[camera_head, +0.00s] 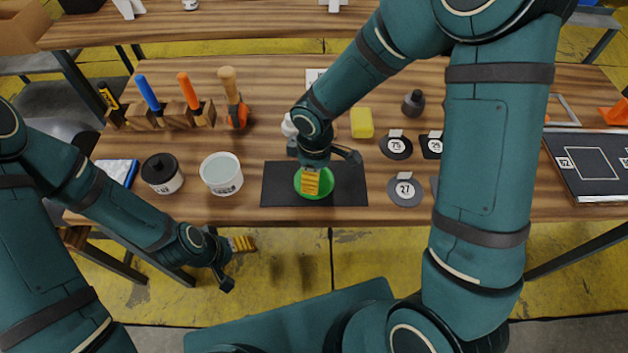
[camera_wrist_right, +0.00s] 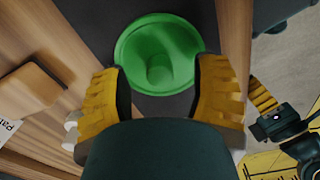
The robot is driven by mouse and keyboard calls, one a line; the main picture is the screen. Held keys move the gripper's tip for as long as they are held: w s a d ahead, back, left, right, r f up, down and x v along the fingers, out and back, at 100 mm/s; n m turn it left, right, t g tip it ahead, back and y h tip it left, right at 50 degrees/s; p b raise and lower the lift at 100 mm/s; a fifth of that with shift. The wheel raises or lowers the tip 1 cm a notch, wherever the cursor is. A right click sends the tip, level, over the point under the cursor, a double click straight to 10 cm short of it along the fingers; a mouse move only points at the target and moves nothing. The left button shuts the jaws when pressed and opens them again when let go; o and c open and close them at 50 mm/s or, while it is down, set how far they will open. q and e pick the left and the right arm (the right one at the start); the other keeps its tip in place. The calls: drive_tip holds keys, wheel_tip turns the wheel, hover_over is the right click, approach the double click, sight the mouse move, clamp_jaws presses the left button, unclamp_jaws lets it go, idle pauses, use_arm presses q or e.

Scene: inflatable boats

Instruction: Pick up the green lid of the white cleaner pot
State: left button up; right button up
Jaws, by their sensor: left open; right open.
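The round green lid (camera_head: 328,188) lies on a black mat (camera_head: 277,186) near the table's front edge. The right wrist view shows it as a shallow green dish (camera_wrist_right: 138,45) with a raised middle. My right gripper (camera_head: 311,182) is above the lid and hides part of it. The white pot (camera_head: 221,174), pale on top, stands left of the mat. My left gripper (camera_head: 244,243) is open and empty, in front of the table edge.
A black-topped pot (camera_head: 162,173) stands left of the white pot. Tools with blue, orange and wooden handles stand behind. A framed board (camera_head: 590,162) is at far right.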

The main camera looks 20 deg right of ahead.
drive_tip(key=shift+f, duration=0.5)
drive_tip(key=c, duration=1)
drive_tip(key=shift+c, duration=0.2)
drive_tip(key=shift+r, duration=0.1)
